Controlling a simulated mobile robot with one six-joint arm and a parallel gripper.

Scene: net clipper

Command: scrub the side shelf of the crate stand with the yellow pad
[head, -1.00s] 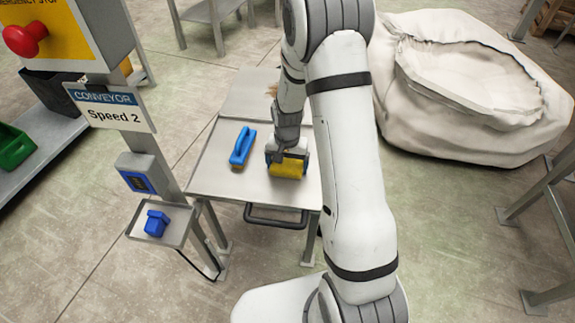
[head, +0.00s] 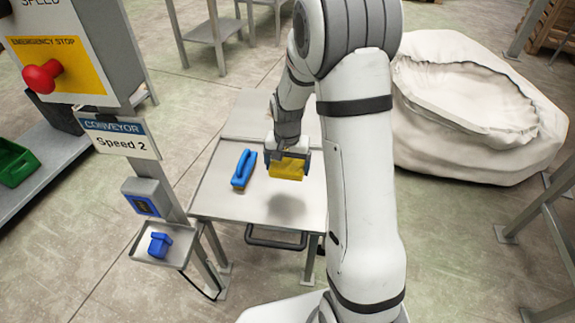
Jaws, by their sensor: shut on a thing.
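The yellow pad (head: 287,168) is between the jaws of my gripper (head: 287,161), which is shut on it. The pad is held above a grey metal shelf (head: 225,203), and a shadow lies on the shelf below it. A blue-handled brush (head: 243,169) rests on the same shelf, left of the pad and apart from it. My arm hides the right part of the shelf. I cannot tell which surface here is the side shelf of the crate stand.
A conveyor control post with a red emergency stop button (head: 42,76) stands at left. Its small tray (head: 178,257) holds a blue object (head: 159,244). A large whitish sack (head: 470,115) sits on the floor at right. A green bin (head: 15,162) is at far left.

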